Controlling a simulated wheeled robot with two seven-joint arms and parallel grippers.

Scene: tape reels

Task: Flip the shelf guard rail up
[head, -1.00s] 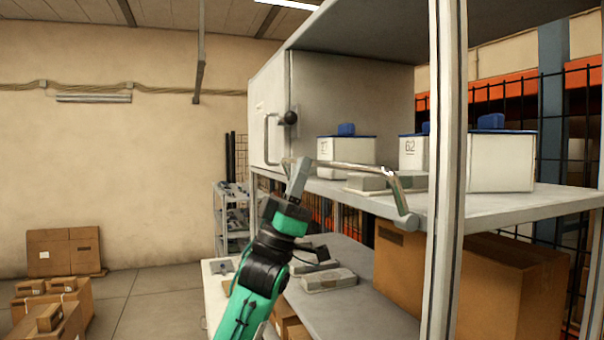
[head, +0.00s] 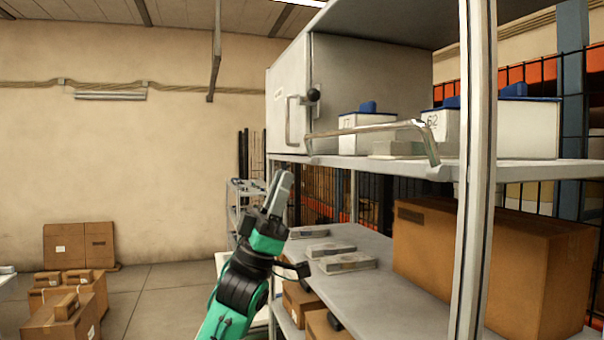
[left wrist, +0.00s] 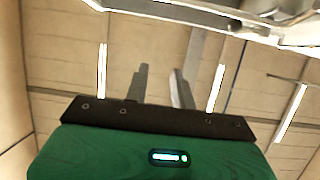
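The shelf guard rail (head: 365,130) is a shiny bent metal bar at the front of the upper shelf (head: 520,174). In the head view it stands above the shelf's front edge, its right arm (head: 431,146) running down to a mount at that edge. My left gripper (head: 282,188) is below and left of the rail, apart from it, with its fingers pointing up. In the left wrist view its two fingers (left wrist: 160,85) are spread with nothing between them. Pale metal parts cross the top of that view; I cannot tell which is the rail. My right gripper is not in view.
White bins with blue tops (head: 365,132) stand on the upper shelf behind the rail. A grey cabinet door with a handle (head: 290,120) is at its left. An upright post (head: 477,150) stands at right. A large carton (head: 490,262) sits on the lower shelf. Free room lies left.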

